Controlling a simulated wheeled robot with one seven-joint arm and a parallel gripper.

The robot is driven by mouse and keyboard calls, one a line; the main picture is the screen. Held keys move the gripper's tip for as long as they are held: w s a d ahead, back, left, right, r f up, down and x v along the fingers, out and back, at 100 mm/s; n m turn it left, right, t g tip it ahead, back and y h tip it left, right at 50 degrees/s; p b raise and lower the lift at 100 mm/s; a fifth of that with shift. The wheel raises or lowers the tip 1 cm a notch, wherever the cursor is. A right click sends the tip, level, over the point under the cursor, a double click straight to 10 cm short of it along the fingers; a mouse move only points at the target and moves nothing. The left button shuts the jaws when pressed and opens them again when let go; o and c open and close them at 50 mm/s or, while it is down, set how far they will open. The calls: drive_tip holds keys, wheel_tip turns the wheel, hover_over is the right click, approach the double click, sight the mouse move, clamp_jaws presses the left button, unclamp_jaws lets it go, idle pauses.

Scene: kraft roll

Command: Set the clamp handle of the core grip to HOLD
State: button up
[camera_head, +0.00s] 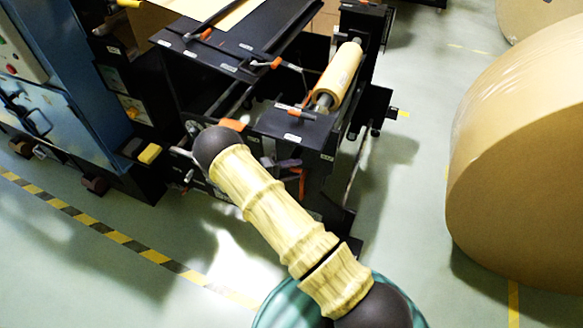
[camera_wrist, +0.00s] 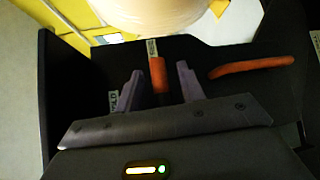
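An orange-gripped handle (camera_wrist: 157,75) stands between the two fingers of my gripper (camera_wrist: 160,84) in the wrist view. The fingers are apart, with a gap showing on each side of the handle. The handle points toward the top of the picture, toward a small pale label (camera_wrist: 151,48) whose text I cannot read. A label reading HOLD (camera_wrist: 113,100) lies beside the left finger, partly hidden, and the handle does not point at it. The handle's lower end is hidden behind my gripper body. In the head view I cannot make out the gripper clearly.
A second orange lever (camera_wrist: 250,67) lies to the right in the wrist view. The head view shows the black machine frame (camera_head: 300,128) with a small kraft roll (camera_head: 340,76) on a shaft. A large kraft roll (camera_head: 525,160) stands at right, with open floor between.

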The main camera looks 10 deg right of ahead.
drive_tip(key=shift+d+f, duration=0.1)
drive_tip(key=shift+d, duration=0.4)
